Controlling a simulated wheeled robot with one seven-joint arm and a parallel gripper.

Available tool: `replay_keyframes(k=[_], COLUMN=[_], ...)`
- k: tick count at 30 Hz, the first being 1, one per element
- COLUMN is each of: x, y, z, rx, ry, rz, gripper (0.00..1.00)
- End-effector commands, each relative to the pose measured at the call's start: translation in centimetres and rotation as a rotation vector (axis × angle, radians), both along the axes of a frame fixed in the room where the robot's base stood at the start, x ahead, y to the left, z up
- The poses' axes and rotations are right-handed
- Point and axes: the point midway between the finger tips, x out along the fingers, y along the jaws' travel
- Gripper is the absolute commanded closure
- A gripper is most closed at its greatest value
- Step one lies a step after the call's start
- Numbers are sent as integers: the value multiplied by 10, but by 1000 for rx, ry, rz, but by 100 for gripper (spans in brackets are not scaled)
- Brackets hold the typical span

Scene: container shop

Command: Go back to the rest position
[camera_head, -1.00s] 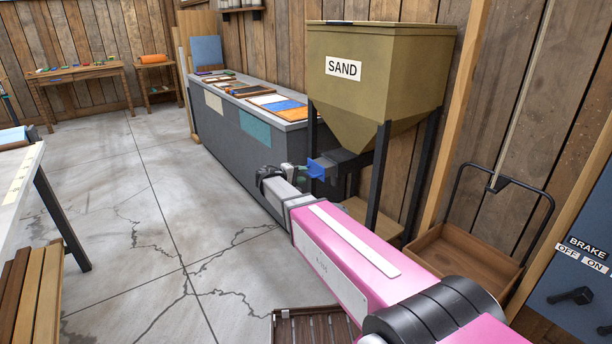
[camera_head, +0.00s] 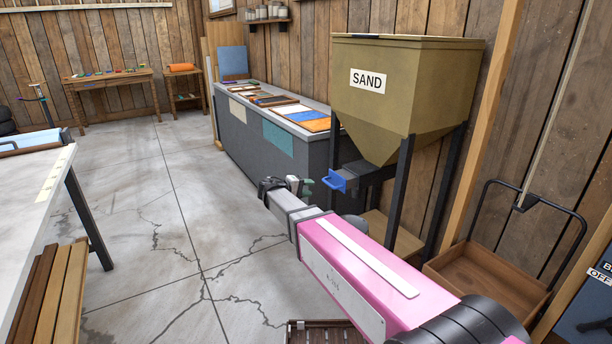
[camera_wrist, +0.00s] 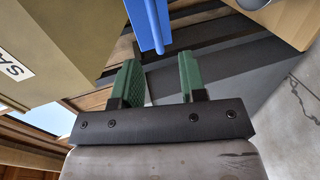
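My gripper (camera_wrist: 160,82) shows in the wrist view with its two green fingers apart and nothing between them. In the head view my gripper (camera_head: 306,188) is partly hidden by my pink arm and wrist. It is just left of the blue handle (camera_head: 338,181) at the outlet of the sand hopper (camera_head: 400,95). The blue handle also shows in the wrist view (camera_wrist: 150,20), beyond the fingertips, with no visible contact. The hopper is tan, labelled SAND, and stands on dark legs.
A grey counter (camera_head: 240,145) with several coloured boards stands behind the hopper. A wooden cart (camera_head: 490,270) is at the right. A white table (camera_head: 45,195) and a slatted bench (camera_head: 50,295) are at the left.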

Motion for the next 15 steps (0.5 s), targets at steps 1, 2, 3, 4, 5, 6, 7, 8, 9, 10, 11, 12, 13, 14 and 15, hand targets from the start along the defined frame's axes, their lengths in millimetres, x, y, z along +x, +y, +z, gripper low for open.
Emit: replay_keyframes(k=[1,2,3,4,5,6,7,8,9,10,11,12,13,14,15], x=[-6,-10,-16,-22,-28,-38,-46,-55,-67,-77,-87,-100,-111,-122,-137], y=[-10,-17,-29,-38,-48,-63,-73,-84,-97,-107,-116,-127,-135,-142,-151], z=[-5,-9,-16,-22,-28,-38,-46,-54,-65,-72,-80,-89,-96,-103,-111], rx=[21,39,71,99,131,180,219,262,320,364,413,477,529,580,651], ry=[15,27,47,65,84,112,134,155,182,202,222,246,262,278,297], rz=[-12,-20,-35,-48,-62,-82,-98,-115,-138,-156,-173,-197,-217,-234,-258], gripper=[61,61,61,61,61,61,61,61,61,61,61,61,61,61,61])
